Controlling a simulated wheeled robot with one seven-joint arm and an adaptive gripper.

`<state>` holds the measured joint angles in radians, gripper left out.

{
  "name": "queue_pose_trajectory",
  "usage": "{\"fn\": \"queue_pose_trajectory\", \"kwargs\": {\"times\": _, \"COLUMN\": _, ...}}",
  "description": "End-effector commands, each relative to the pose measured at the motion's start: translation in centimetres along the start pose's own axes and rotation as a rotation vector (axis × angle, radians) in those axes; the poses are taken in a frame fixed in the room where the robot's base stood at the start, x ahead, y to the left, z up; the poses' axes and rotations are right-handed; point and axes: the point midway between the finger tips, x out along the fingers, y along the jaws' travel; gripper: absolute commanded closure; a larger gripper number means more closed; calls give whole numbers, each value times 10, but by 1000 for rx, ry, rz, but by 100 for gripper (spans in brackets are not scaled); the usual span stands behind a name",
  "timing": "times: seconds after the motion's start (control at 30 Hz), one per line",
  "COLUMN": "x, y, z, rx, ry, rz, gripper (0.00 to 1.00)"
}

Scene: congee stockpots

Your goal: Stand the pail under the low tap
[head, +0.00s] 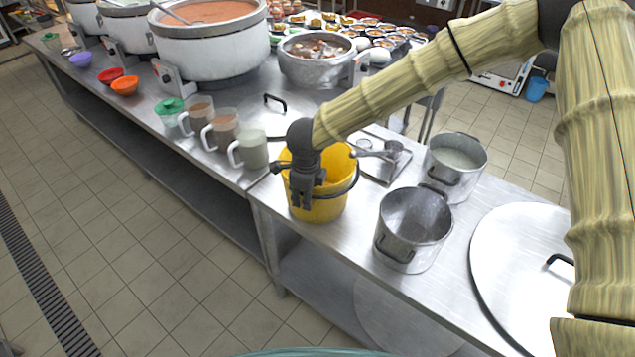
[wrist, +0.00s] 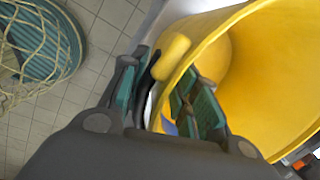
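The yellow pail (head: 335,185) stands on the steel counter near its front edge, with a dark wire handle. My gripper (head: 303,192) points down at the pail's front rim. In the wrist view the gripper's fingers (wrist: 168,88) are drawn close together on either side of the pail's rim (wrist: 188,62), one outside and one inside. A yellow handle grip (wrist: 171,58) shows by the fingertips; the contact is partly hidden. Taps show on the big white pot (head: 172,78) and the smaller round pot (head: 358,68); I cannot tell which is the low one.
Several mugs (head: 223,130) stand left of the pail. Two metal pots (head: 412,228) and a small tray (head: 385,170) stand to the right. A large lid (head: 510,250) lies at the far right. A flat lid (head: 262,115) lies behind the mugs.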

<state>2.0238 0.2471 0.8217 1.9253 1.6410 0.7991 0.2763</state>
Motion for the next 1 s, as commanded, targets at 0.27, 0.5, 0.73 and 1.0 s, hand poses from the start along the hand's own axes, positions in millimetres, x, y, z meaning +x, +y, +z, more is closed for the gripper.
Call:
{"fn": "queue_pose_trajectory", "kwargs": {"times": 0.27, "x": 12, "y": 1, "z": 1, "rx": -1, "ry": -1, "rz": 0, "gripper": 69}}
{"fn": "queue_pose_trajectory", "kwargs": {"times": 0.5, "x": 12, "y": 1, "z": 1, "rx": -2, "ry": -1, "rz": 0, "gripper": 91}}
{"fn": "queue_pose_trajectory", "kwargs": {"times": 0.73, "x": 12, "y": 1, "z": 1, "rx": -2, "ry": -1, "rz": 0, "gripper": 100}}
{"fn": "queue_pose_trajectory", "kwargs": {"times": 1.0, "x": 10, "y": 0, "z": 1, "rx": -2, "ry": -1, "rz": -1, "gripper": 100}}
